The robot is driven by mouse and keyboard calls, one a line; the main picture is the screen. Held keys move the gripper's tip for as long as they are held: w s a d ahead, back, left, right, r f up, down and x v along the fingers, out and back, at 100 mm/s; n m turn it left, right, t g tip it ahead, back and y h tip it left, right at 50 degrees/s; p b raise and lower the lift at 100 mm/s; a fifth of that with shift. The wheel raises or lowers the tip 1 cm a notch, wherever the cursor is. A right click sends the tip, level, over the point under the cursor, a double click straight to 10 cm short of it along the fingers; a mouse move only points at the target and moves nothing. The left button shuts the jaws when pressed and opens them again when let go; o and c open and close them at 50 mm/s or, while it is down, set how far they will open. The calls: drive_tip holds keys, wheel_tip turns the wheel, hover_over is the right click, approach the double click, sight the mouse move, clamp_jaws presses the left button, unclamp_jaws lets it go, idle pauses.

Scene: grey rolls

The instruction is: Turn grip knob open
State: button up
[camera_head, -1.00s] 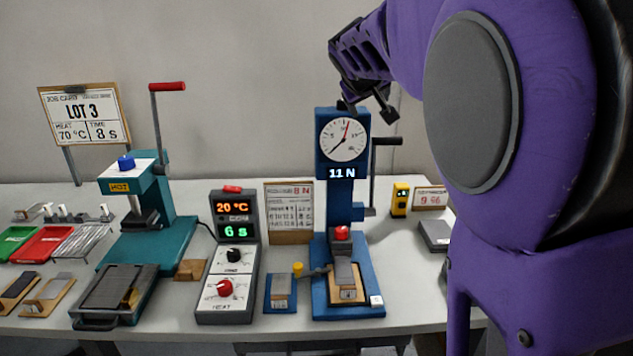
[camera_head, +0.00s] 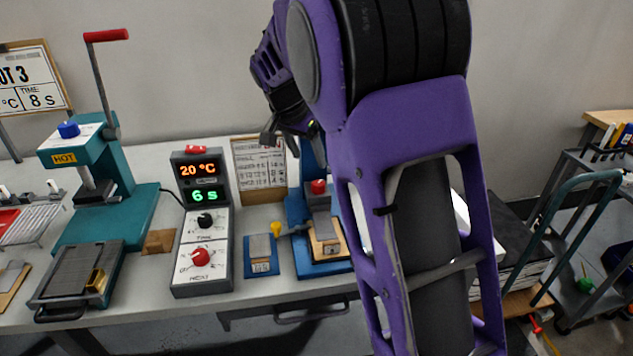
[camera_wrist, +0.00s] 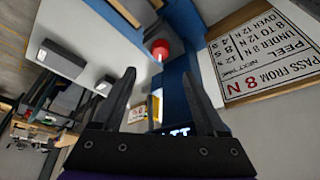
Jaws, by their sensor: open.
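A red knob (camera_head: 318,187), probably the grip knob, stands on the clamp of the blue tester (camera_head: 298,213). In the wrist view the red knob (camera_wrist: 160,48) shows beyond the fingertips, between their lines. My gripper (camera_head: 282,137) is open and empty, above and left of the knob in the head view, and apart from it. In the wrist view its two dark fingers (camera_wrist: 159,85) are spread. My arm hides the tester's dial and most of its column in the head view. Which way the knob is turned cannot be told.
A yellow knob (camera_head: 277,229) is beside a small blue block (camera_head: 260,255) left of the tester. A control box (camera_head: 203,250) reads 20 °C and 6 s. A printed card (camera_head: 260,165) stands behind. A teal press (camera_head: 105,185) is at left, a cart (camera_head: 590,220) at right.

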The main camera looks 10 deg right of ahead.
sight(318, 183)
drive_tip(key=b+x, duration=0.1)
drive_tip(key=x, duration=0.9)
drive_tip(key=shift+f, duration=0.2)
clamp_jaws()
